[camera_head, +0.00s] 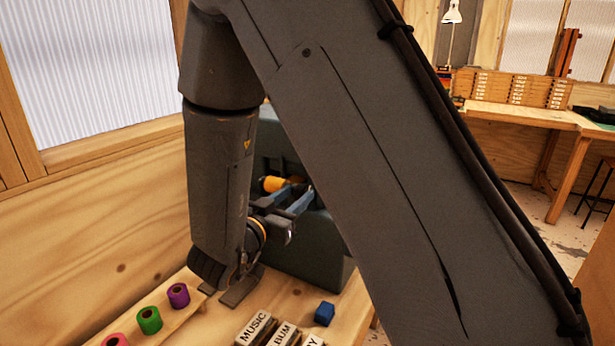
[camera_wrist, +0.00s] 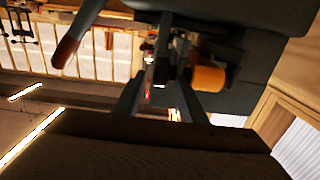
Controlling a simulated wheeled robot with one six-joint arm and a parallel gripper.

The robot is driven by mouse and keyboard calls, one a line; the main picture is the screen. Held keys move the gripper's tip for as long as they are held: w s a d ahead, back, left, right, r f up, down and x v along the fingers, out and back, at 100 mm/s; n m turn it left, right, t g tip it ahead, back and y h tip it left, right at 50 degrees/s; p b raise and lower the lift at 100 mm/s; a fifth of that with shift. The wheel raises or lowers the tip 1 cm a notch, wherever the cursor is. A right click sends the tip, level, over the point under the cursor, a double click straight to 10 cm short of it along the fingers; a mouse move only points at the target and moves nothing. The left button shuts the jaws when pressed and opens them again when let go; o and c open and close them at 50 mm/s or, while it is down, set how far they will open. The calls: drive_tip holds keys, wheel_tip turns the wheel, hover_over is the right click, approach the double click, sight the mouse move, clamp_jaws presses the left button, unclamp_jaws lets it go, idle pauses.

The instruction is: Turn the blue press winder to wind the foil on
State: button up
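The press (camera_head: 315,240) is a large dark grey-green housing on the bench, partly hidden behind my arm. An orange foil roll (camera_head: 272,183) sits in its opening. The roll also shows in the wrist view (camera_wrist: 208,78). My gripper (camera_head: 296,196) reaches into the opening beside the roll, its two blue-grey fingers apart. In the wrist view the fingers (camera_wrist: 160,88) stand apart, with a dark upright part between or beyond them. I cannot make out clearly which part is the blue winder, or whether a finger touches it.
Pink (camera_head: 115,340), green (camera_head: 149,320) and purple (camera_head: 178,295) rolls stand in a row on the bench. Lettered blocks (camera_head: 256,328) and a blue cube (camera_head: 324,314) lie at the front. A red-tipped lever (camera_wrist: 78,38) juts out in the wrist view. A wooden wall stands at the left.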

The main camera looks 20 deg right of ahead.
drive_tip(key=shift+w+d+r, duration=0.2)
drive_tip(key=shift+w+d, duration=0.15)
drive_tip(key=p+x, duration=0.2)
drive_tip(key=x, duration=0.3)
drive_tip(key=shift+d, duration=0.1)
drive_tip(key=shift+p+x, duration=0.35)
drive_tip(key=shift+x, duration=0.45)
clamp_jaws()
